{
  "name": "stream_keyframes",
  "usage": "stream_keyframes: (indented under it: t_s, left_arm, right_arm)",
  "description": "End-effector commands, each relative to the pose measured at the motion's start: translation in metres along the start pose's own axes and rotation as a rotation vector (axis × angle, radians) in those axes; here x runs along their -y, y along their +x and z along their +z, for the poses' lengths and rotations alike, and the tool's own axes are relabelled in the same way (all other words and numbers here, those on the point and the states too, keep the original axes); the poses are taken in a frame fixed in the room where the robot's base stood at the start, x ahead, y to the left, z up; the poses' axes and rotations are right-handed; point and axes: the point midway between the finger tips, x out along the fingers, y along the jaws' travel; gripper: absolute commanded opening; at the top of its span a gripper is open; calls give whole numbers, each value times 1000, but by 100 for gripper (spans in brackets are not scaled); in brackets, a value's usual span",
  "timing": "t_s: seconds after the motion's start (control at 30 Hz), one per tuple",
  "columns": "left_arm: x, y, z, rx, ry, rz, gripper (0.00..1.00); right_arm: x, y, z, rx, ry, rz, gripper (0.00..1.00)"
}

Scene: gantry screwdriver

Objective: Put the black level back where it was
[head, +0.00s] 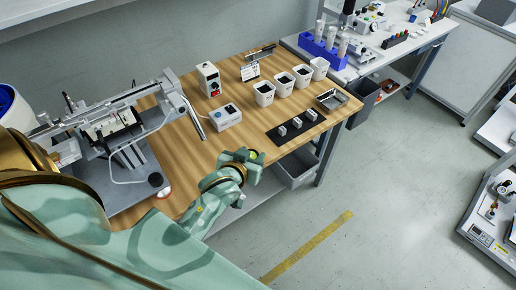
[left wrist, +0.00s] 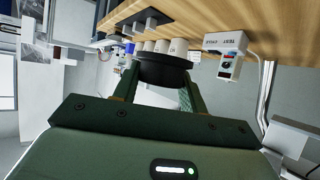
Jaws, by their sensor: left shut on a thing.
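My left gripper (head: 247,163) is shut on the black level (head: 253,156), a small round dark thing with a yellow-green spot on top. In the head view it is held above the front edge of the wooden bench, partly hidden by the gripper. In the left wrist view the level (left wrist: 163,70) shows as a black disc between the two fingers (left wrist: 158,92). It appears clear of the bench. My right gripper is not in view.
The wooden bench (head: 215,150) carries a gantry (head: 125,100) on a grey plate, a control box (head: 209,79), a meter box (head: 225,117), several white cups (head: 264,94), a black mat with grey blocks (head: 296,122) and a metal tray (head: 331,100). A grey bin (head: 297,170) sits below.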

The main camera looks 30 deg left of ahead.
Motion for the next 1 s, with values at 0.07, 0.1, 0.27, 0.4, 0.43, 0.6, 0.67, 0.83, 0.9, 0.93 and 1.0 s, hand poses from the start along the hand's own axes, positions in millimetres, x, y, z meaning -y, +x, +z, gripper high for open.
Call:
stream_keyframes:
  t_s: [0.07, 0.1, 0.27, 0.4, 0.43, 0.6, 0.67, 0.83, 0.9, 0.93, 1.0]
  left_arm:
    - [6, 17, 2, -5, 2, -2, 15]
    - [8, 28, 1, -6, 2, -2, 15]
    - [22, 80, 0, -5, 2, -2, 15]
    - [30, 119, 12, 0, 1, -1, 15]
    - [31, 125, 14, 0, 1, -1, 15]
    - [36, 146, 20, -3, -2, 0, 15]
    - [36, 149, 21, -4, -3, 0, 15]
    - [38, 165, 34, -1, -2, 0, 15]
    - [38, 172, 47, 1, -1, 1, 15]
    - [38, 174, 51, 1, -2, 1, 15]
    - [38, 176, 54, -1, -2, 2, 15]
  right_arm:
    - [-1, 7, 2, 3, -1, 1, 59]
    - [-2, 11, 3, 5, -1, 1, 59]
    - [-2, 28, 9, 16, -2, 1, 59]
    - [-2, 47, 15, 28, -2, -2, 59]
    - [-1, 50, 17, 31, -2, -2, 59]
    - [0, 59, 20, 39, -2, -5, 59]
    - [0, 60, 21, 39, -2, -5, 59]
    - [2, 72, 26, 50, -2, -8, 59]
    - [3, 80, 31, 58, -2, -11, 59]
    - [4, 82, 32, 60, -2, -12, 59]
    - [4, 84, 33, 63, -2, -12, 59]
